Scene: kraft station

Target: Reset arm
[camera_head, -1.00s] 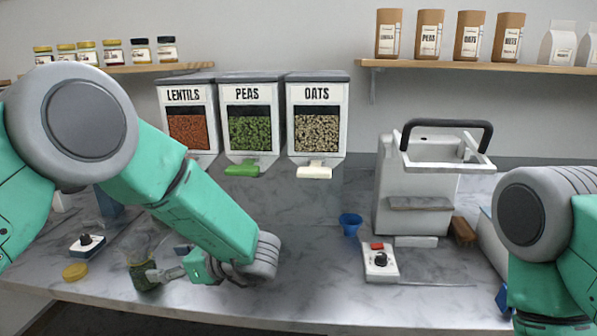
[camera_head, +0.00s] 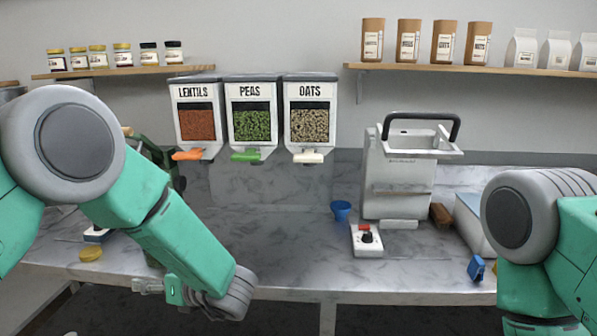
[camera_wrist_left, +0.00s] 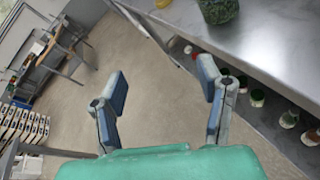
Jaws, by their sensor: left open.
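My left gripper (camera_head: 150,286) is at the front edge of the counter in the head view, low and pointing left. In the left wrist view its two fingers (camera_wrist_left: 160,88) are spread apart with only floor showing between them. It holds nothing. A jar with green contents (camera_wrist_left: 218,8) stands on the counter (camera_wrist_left: 275,50) beyond the fingers, near the counter edge. In the head view that jar is mostly hidden behind my left arm. My right arm shows at the right edge of the head view, but its gripper is out of the picture.
Lentils (camera_head: 197,122), peas (camera_head: 251,122) and oats (camera_head: 310,122) dispensers hang on the wall. A grey-white machine (camera_head: 398,180), a blue cup (camera_head: 341,210), a control box with a knob (camera_head: 367,241) and a yellow lid (camera_head: 91,254) are on the counter. The counter's middle is clear.

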